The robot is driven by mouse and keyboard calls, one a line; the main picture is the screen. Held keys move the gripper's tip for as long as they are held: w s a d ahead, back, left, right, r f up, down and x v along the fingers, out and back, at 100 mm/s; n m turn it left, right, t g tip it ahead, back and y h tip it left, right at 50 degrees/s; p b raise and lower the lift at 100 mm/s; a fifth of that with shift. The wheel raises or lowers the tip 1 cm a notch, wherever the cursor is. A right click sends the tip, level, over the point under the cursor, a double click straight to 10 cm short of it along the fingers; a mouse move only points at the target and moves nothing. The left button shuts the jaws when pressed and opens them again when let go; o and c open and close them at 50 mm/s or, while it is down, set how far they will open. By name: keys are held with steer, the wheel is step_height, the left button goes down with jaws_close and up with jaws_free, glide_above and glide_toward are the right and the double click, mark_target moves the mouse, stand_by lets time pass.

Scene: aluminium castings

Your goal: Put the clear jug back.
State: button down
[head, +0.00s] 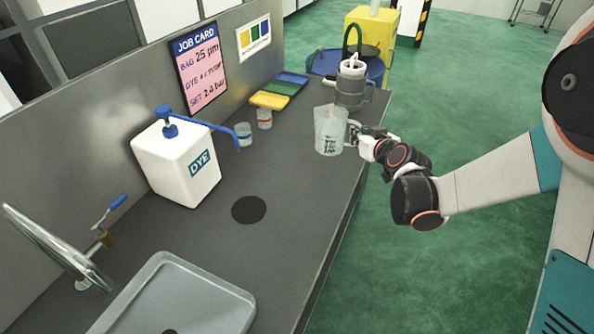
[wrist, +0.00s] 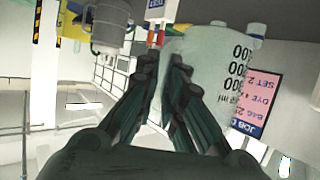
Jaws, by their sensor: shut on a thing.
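The clear jug (head: 329,133) is upright near the right edge of the grey counter, with dark markings on its side. My gripper (head: 354,134) is shut on the jug's handle side, reaching in from the right. I cannot tell whether the jug's base touches the counter. In the wrist view the jug (wrist: 205,70) fills the space past my gripper's fingers (wrist: 163,75), with its printed scale to the right. A black round mark (head: 249,209) lies bare on the counter, nearer the sink.
A white dye container (head: 177,160) with a blue spout stands by the back panel. Two small cups (head: 264,118) are near it. A grey canister (head: 352,85) stands behind the jug. A sink (head: 185,300) is at the front. Coloured trays (head: 270,100) lie at the back.

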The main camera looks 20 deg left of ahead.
mark_target(322, 108)
steer(key=a+r+n+g+y, duration=0.1)
steer(key=a+r, duration=0.1)
steer(key=a, duration=0.1)
steer(key=w+a+r+n+y+p, duration=0.1)
steer(key=a+r, duration=0.1)
steer(key=a, duration=0.1)
steer(key=a+r+n+g+y+p, duration=0.1)
steer(key=a, duration=0.3)
steer(key=shift+w+a+r+g, duration=0.1)
steer(key=shift+w+r+g, duration=0.2)
steer(key=shift+r, duration=0.1)
steer(key=shift+a+f+n, duration=0.1)
steer(key=shift+a+n, duration=0.15)
steer(key=shift+n, duration=0.05)
step_height(322, 108, down, 20)
steer(key=b, duration=0.5)
steer(key=c, duration=1.7)
jaws_free()
steer(key=shift+r, duration=0.25)
